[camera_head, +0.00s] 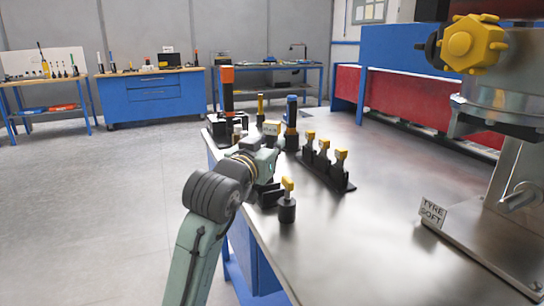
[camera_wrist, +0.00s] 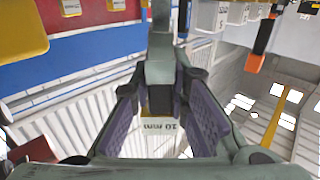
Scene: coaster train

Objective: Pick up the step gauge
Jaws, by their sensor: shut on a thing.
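My gripper (camera_head: 272,192) reaches over the near-left edge of the steel-topped bench in the head view. In the wrist view its fingers (camera_wrist: 160,118) flank a yellow block with a white "10 mm" label, which I take for the step gauge (camera_wrist: 160,127). The gripper is shut on it. In the head view a yellow-topped piece (camera_head: 288,184) with a dark stem stands over a round black base (camera_head: 287,210), right at the fingertips. The fingers hide part of it, and I cannot tell whether it touches the base.
A black rack with several yellow-topped pieces (camera_head: 323,160) stands just behind to the right. Orange-topped (camera_head: 227,90) and blue-topped (camera_head: 291,115) posts stand further back. A "TYRE SOFT" sign (camera_head: 432,211) is beside a metal machine at right. The bench's front middle is clear.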

